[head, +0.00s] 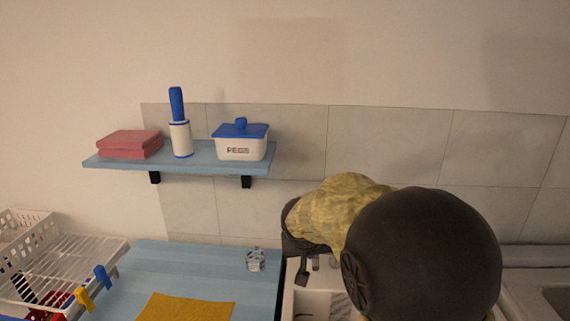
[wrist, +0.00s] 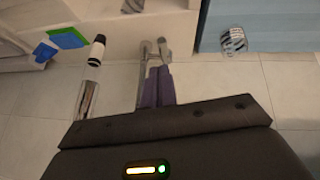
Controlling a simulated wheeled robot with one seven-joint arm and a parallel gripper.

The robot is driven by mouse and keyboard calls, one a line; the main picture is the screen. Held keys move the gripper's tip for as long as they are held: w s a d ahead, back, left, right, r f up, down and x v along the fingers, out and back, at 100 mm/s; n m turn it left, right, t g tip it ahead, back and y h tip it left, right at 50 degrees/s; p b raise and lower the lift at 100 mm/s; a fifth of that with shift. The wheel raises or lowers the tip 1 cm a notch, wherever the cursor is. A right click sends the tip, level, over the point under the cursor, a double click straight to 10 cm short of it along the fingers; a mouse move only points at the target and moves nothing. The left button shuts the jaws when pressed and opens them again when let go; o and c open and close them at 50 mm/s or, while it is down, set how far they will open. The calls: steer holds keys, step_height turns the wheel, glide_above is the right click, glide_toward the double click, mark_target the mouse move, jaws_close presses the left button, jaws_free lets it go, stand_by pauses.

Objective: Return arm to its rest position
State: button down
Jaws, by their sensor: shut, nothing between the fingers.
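My arm fills the lower right of the head view, with a yellow patterned link and a large dark round joint. In the wrist view my gripper (wrist: 158,78) shows as two narrow purple and grey fingers side by side above the dark palm. The fingers are together with nothing between them. In the head view the arm reaches toward the wall beside the blue counter (head: 190,262), and most of the gripper is hidden behind it.
A small clear jar (head: 256,260) stands on the counter near a yellow cloth (head: 190,307). A wall shelf (head: 180,163) holds folded red cloths (head: 130,144), a blue-handled roller (head: 180,125) and a blue-lidded box (head: 241,142). A white dish rack (head: 85,262) stands at left.

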steer(key=s+d+f+g+y+p, duration=0.1)
steer(key=s+d+f, duration=0.1)
steer(key=s, duration=0.7)
steer(key=s+d+f+g+y+p, duration=0.1)
steer(key=s+d, duration=0.4)
steer(key=s, duration=0.5)
step_height(320, 180, down, 2)
steer(key=shift+d+f+g+p, duration=0.25)
steer(key=shift+d+g+p, duration=0.05)
steer(key=shift+g+p, duration=0.4)
steer(key=shift+s, duration=0.1)
